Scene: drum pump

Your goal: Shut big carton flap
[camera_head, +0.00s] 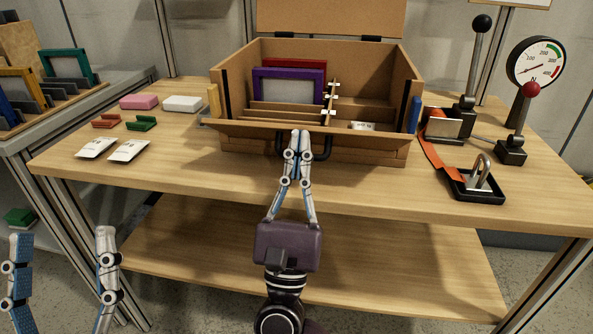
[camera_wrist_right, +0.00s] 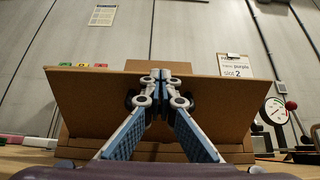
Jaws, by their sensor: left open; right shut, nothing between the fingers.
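The big carton (camera_head: 390,80) stands open on the table, its rear lid (camera_head: 330,18) raised upright. Its front flap (camera_head: 235,128) sticks outward along the front rim, seen nearly edge-on. In the right wrist view the front flap (camera_wrist_right: 90,100) is a wide brown panel before the fingers. My right gripper (camera_head: 300,135) is shut and empty, its tips at the middle of this flap; in the right wrist view the tips (camera_wrist_right: 160,76) overlap the panel. I cannot tell if they touch. My left gripper (camera_head: 63,238) is open and empty, low at the left, away from the carton.
Inside the carton are a purple frame (camera_head: 258,88), a red frame (camera_head: 300,63) and dividers. A padlock (camera_head: 481,172), an orange strap (camera_head: 432,150), levers and a gauge (camera_head: 537,62) stand at right. Pink and white blocks, clips and white packets lie at left.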

